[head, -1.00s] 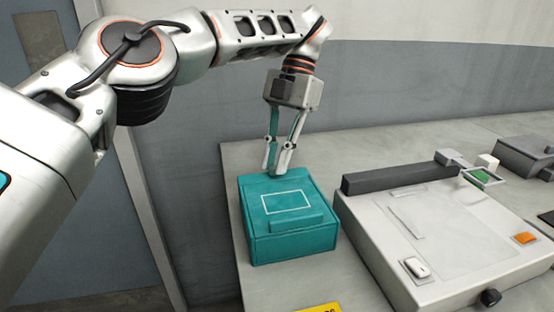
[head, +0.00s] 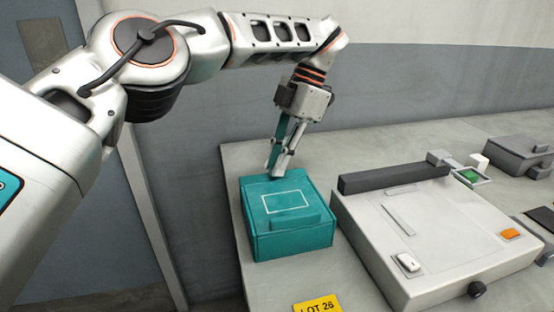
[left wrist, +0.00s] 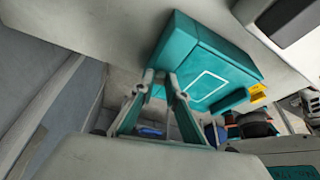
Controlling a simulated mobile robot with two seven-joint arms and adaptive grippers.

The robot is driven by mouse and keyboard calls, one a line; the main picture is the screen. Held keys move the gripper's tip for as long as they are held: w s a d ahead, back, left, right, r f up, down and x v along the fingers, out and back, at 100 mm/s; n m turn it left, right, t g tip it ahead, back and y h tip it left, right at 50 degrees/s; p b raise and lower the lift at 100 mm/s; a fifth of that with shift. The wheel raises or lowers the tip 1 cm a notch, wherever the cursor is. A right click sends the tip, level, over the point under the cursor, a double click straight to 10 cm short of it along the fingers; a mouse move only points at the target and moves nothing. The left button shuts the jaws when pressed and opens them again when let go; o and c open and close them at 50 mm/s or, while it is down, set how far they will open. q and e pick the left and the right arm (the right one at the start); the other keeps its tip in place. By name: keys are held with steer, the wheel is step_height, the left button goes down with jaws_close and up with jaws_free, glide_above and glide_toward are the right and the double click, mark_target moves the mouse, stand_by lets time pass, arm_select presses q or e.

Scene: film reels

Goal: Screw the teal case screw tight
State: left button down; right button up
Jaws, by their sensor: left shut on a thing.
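The teal case (head: 258,224) sits closed on the grey table, with a white rectangle outlined on its lid. It also shows in the left wrist view (left wrist: 226,66). My left gripper (head: 274,174) points down at the far edge of the case's top, its fingers tilted. In the left wrist view its fingertips (left wrist: 161,78) are close together at that edge of the case. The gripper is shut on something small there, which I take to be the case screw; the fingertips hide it. My right gripper is in neither view.
A pale flat machine (head: 440,240) with a dark bar (head: 394,179) along its back stands just right of the case. A yellow label reading LOT 26 (head: 318,305) lies in front. Grey boxes (head: 518,155) stand at the far right. Bare table (head: 345,150) lies behind the case.

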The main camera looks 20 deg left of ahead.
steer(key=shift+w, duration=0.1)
arm_select(q)
steer(key=c, duration=2)
jaws_free()
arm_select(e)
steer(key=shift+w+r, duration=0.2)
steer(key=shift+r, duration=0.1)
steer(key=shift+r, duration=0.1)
